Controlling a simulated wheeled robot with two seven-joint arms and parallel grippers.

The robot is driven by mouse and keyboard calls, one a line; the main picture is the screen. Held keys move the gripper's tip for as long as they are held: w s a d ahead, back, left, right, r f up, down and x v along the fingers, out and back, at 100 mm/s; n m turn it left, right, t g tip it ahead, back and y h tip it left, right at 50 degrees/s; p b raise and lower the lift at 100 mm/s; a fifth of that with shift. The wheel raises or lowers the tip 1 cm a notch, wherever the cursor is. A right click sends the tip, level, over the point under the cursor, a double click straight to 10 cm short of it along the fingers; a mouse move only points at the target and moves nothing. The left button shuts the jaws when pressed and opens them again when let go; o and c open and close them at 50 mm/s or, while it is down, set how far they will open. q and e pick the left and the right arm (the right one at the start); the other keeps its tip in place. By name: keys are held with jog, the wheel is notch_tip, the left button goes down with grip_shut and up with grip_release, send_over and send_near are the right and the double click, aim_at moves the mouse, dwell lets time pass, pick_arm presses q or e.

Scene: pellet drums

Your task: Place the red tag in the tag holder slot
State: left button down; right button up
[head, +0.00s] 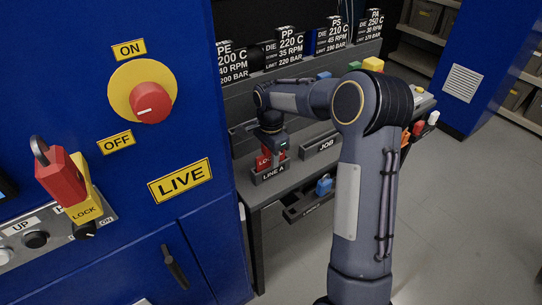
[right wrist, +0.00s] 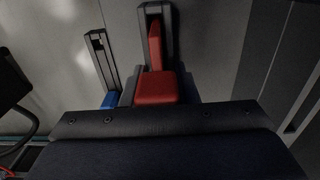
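The red tag (head: 264,160) shows upright in the LINE A holder (head: 271,174) on the grey bench, with white letters partly hidden. My right gripper (head: 273,146) points down right at the tag's top. In the right wrist view the red tag (right wrist: 156,88) is straight ahead, with a thin red part running up into a dark slotted frame (right wrist: 143,18). Dark edges lie close on both sides of it. My gripper's body hides the fingertips, so I cannot tell whether they grip it. My left gripper is not in view.
A JOB holder (head: 320,146) stands right of LINE A. A blue item (head: 323,186) sits in a low tray in front. A blue cabinet (head: 110,220) with a red-and-yellow switch (head: 151,102) and a red padlock (head: 62,180) fills the left. The floor at right is clear.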

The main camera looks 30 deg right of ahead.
jog(key=o, duration=0.4)
jog(key=shift+a, duration=0.1)
jog(key=shift+r, duration=0.1)
notch_tip(320, 180, up, 12)
jog(key=shift+f, duration=0.1)
jog(key=shift+s+r, duration=0.1)
jog(key=shift+r, duration=0.2)
jog(key=s+a+r+n+t+y, duration=0.15)
jog(key=s+n, duration=0.25)
jog(key=s, duration=0.4)
jog(key=s+a+r+n+t+y, duration=0.1)
jog(key=s+a+r+n+t, duration=0.2)
jog(key=s, duration=0.5)
jog(key=s+a+f+n, duration=0.2)
jog(key=s+n, duration=0.1)
jog(key=s, duration=0.1)
jog(key=s+a+f+n+y, duration=0.1)
jog(key=s+a+f+n, duration=0.1)
jog(key=s+f, duration=0.1)
jog(key=s+a+f+n+t, duration=0.1)
jog(key=s+a+f+n, duration=0.2)
jog(key=s, duration=0.3)
jog(key=shift+n, duration=0.3)
